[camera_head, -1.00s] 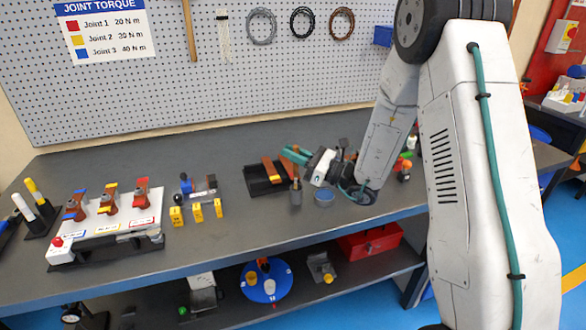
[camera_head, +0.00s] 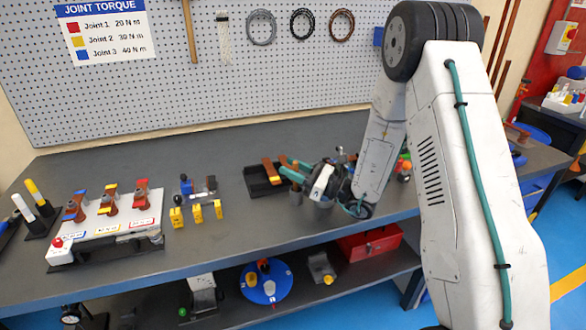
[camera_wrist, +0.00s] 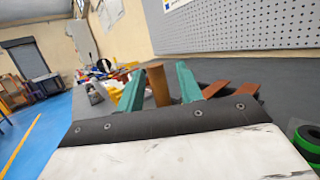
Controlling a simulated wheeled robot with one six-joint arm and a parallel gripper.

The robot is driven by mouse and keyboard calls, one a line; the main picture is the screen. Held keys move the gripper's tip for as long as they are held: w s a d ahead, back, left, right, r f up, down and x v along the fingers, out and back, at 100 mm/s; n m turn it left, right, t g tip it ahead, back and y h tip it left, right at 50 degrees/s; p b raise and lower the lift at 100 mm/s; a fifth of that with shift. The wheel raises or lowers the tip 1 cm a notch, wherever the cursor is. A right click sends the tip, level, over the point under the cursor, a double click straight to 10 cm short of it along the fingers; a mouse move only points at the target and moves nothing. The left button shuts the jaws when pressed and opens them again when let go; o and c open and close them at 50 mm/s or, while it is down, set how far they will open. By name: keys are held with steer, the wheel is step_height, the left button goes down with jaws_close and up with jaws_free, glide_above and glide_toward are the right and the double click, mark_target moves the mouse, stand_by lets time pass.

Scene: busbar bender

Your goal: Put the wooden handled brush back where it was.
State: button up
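The wooden handled brush shows in the wrist view as a brown upright handle (camera_wrist: 158,85) between the two teal fingers of my gripper (camera_wrist: 159,88). There appears to be a gap on each side of the handle, so the fingers look open around it. In the head view my gripper (camera_head: 291,170) is low over the bench, just above a small grey cup-like holder (camera_head: 296,198). The brush's lower end is hidden or too small to make out; it seems to stand at that holder.
A black tray (camera_head: 258,188) with red-brown pieces lies just left of my gripper. Yellow blocks (camera_head: 197,214) and a white fixture board (camera_head: 120,222) are further left. The pegboard (camera_head: 200,100) rises behind the bench.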

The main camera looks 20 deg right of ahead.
steer(key=shift+r, duration=0.2)
steer(key=v, duration=1.2)
steer(key=s+a+r+n+g+h, duration=0.1)
steer(key=s+a+r+n+g, duration=0.55)
steer(key=s+n+g, duration=0.2)
steer(key=s+a+r+n+g+h, duration=0.2)
steer(key=s+a+r+n+g, duration=0.45)
steer(key=s+n+g, duration=0.2)
steer(key=s+d+r+n+t+h, duration=0.1)
steer(key=s+d+n+t+h, duration=0.1)
steer(key=s+d+n+h, duration=0.2)
steer(key=s+d+r+n+t+h, duration=0.2)
steer(key=s+d+n+t+h, duration=0.1)
steer(key=s+h, duration=0.6)
steer(key=shift+s+d+n, duration=0.25)
steer(key=shift+d+n, duration=0.3)
steer(key=shift+n, duration=0.45)
